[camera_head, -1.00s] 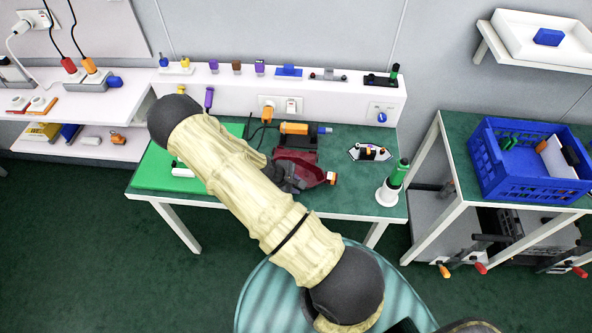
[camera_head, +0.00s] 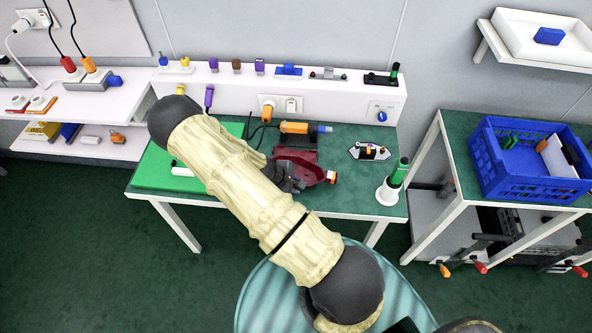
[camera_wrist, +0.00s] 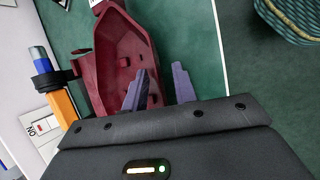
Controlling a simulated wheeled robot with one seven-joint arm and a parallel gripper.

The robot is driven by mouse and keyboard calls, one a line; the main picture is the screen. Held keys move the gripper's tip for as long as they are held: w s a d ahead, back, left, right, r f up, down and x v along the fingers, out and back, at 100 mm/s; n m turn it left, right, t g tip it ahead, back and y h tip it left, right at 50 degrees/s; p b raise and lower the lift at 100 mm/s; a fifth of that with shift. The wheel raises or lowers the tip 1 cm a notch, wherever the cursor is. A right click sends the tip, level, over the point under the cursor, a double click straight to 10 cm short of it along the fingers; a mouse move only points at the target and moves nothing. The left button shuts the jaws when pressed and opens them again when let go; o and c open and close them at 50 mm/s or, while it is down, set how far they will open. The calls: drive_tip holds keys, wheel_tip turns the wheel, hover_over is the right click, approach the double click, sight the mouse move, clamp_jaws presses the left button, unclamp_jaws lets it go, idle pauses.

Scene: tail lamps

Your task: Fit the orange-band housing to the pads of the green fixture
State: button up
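A dark red, boat-shaped housing (camera_head: 305,164) lies on the green table; an orange and white piece (camera_head: 332,177) shows at its right end. In the wrist view the housing (camera_wrist: 122,45) is open towards me, with its near end partly hidden by my gripper. My gripper (camera_wrist: 158,80) is open. One purple-grey finger overlaps the inside of the housing, and the other is by its right edge; I cannot tell whether they touch it. A flat green board (camera_head: 157,172) lies at the table's left, partly hidden by my arm; I cannot make out pads on it.
An orange, black and blue tool (camera_head: 300,128) lies behind the housing. A blue crate (camera_head: 525,185) is on the right table.

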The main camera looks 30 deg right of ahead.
clamp_jaws()
drive_tip(key=shift+r, duration=0.1)
wheel_tip(320, 180, up, 10)
drive_tip(key=b, duration=0.1)
drive_tip(key=shift+r, duration=0.2)
idle(0.4)
idle(0.4)
